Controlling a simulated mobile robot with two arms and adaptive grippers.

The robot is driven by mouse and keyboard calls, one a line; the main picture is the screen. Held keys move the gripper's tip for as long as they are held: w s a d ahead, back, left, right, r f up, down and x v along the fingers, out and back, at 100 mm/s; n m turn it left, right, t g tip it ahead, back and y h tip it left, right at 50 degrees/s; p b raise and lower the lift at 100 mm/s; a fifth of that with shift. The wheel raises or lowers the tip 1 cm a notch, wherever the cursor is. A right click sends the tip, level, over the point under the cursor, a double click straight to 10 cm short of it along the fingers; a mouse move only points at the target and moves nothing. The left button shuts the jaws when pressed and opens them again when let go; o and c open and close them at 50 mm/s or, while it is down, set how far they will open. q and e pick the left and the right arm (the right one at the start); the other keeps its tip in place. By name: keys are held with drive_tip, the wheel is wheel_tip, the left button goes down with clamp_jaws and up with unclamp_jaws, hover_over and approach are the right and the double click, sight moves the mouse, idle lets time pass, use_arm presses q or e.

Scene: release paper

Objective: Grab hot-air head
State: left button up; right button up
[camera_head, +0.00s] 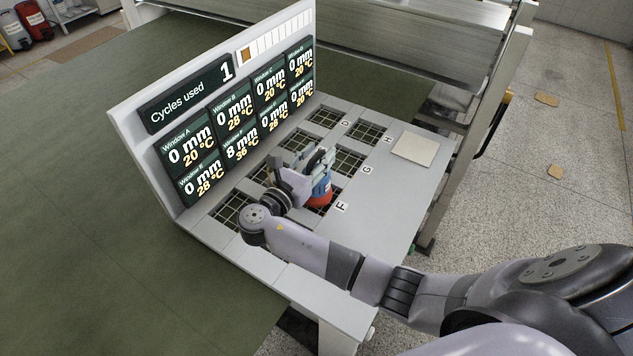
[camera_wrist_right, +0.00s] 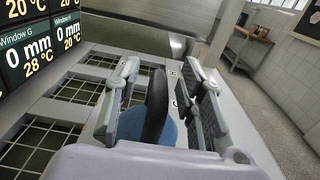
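The hot-air head (camera_head: 322,194) has a red and blue body and stands over the grid window by the label F. My right gripper (camera_head: 322,160) is above and around its top, partly hiding it. In the right wrist view the head's dark upright handle (camera_wrist_right: 156,104) stands between the two fingers of the right gripper (camera_wrist_right: 160,95), with its blue body (camera_wrist_right: 168,132) below. Gaps show between the handle and both fingers, so the gripper is open. My left gripper is not in view.
A display panel (camera_head: 194,104) stands upright behind the grey bench (camera_head: 405,185) with grid windows. Window F reads 8 mm, 36 °C. A pale square plate (camera_head: 415,148) lies near the bench's right end. A metal frame (camera_head: 490,110) stands to the right.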

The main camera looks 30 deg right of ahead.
drive_tip(key=shift+a, duration=0.1)
drive_tip(key=shift+c, duration=0.4)
drive_tip(key=shift+c, duration=0.8)
clamp_jaws()
drive_tip(key=shift+r, duration=0.15)
